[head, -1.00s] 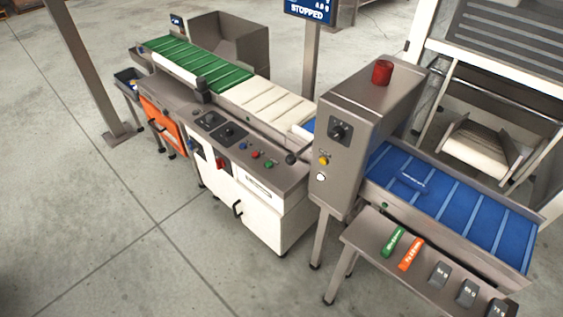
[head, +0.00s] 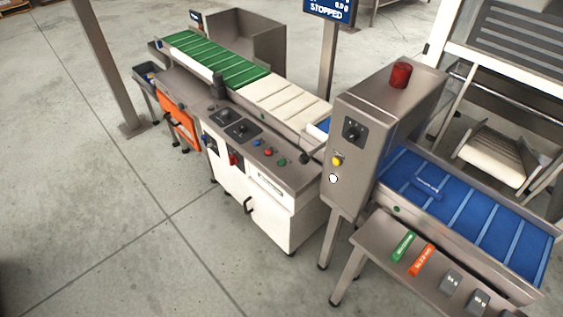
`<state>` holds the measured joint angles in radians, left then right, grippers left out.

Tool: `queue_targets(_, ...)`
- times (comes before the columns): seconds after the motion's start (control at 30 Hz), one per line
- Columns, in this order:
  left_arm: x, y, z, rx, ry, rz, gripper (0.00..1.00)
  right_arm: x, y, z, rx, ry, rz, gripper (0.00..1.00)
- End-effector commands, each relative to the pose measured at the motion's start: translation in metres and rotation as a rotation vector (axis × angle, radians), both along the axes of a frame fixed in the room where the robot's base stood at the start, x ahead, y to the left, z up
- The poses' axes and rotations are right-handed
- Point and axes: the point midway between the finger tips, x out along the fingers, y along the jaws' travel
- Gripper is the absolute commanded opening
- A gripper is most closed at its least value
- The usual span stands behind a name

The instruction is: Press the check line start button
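The check line is a long grey machine with a green belt (head: 215,57), a cream belt (head: 285,101) and a blue belt (head: 470,206). Its front panel (head: 255,138) carries two black dials and several small buttons, among them a blue button (head: 256,142), a red button (head: 268,152) and a green button (head: 283,162). The grey cabinet (head: 365,130) has a black knob (head: 353,132), a yellow button (head: 337,160) and a white button (head: 333,178). Button labels are too small to read. The display (head: 328,10) reads STOPPED. Neither gripper is in view.
A grey shelf (head: 400,262) with green, orange and dark blocks stands in front of the blue belt. A post (head: 105,65) stands at the left. A red lamp (head: 401,75) tops the cabinet. Open concrete floor (head: 90,220) lies in front and left.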

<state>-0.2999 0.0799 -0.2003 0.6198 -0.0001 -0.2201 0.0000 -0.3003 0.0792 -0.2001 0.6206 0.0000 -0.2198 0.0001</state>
Motion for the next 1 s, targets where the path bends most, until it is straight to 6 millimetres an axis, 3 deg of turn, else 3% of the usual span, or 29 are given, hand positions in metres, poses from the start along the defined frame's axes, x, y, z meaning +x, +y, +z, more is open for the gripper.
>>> queue_targets(0.17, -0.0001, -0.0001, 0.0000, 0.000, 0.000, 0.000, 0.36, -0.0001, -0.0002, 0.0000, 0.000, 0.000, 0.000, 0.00)
queue_targets(1.0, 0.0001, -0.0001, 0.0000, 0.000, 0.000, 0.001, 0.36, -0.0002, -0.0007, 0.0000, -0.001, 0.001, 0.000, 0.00)
